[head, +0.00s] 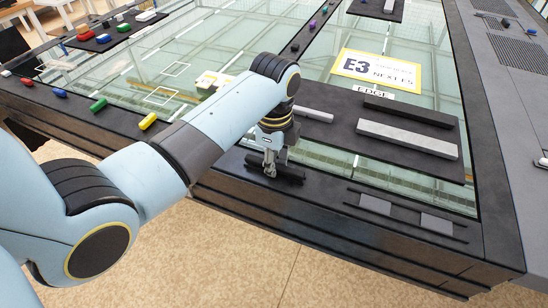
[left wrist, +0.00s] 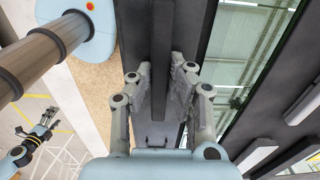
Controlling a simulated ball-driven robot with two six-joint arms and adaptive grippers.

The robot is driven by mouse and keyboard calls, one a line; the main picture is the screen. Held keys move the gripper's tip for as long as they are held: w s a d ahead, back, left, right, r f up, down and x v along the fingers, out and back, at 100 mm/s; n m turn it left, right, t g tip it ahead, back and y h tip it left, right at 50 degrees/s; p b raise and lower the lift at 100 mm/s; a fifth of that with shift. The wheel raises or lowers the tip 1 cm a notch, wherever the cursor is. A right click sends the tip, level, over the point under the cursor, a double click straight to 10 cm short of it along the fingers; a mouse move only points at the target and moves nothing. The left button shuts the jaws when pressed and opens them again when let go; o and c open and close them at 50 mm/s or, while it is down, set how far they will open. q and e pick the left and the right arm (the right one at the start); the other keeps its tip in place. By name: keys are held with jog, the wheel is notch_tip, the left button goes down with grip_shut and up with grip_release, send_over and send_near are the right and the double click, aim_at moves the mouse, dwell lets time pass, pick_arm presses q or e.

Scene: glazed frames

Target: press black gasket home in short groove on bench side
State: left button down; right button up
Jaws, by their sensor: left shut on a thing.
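A black gasket (head: 276,171) lies along the near dark rail of the frame. My left gripper (head: 270,170) comes down on it from above and is shut on it. In the left wrist view the gasket (left wrist: 158,50) runs as a long dark bar between the two fingers of my left gripper (left wrist: 160,85). The groove under or beside it is hard to make out, dark on dark, and I cannot tell whether the gasket sits in it. In the left wrist view a small gripper, apparently my right (left wrist: 22,132), shows low at the left, too small to read.
A dark pad (head: 345,133) on the glass holds a grey bar (head: 405,138) and a black bar (head: 408,109). A yellow-edged E3 sign (head: 376,70) lies behind. Two grey plates (head: 375,204) sit on the near rail to the right. Coloured pieces line the left rail.

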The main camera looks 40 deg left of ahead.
pick_arm(q)
jog(key=shift+s+f, duration=0.15)
jog(key=shift+f, duration=0.05)
jog(key=c, duration=1.5)
grip_release()
jog(key=o, duration=0.3)
jog(key=shift+r, duration=0.1)
notch_tip(320, 180, up, 12)
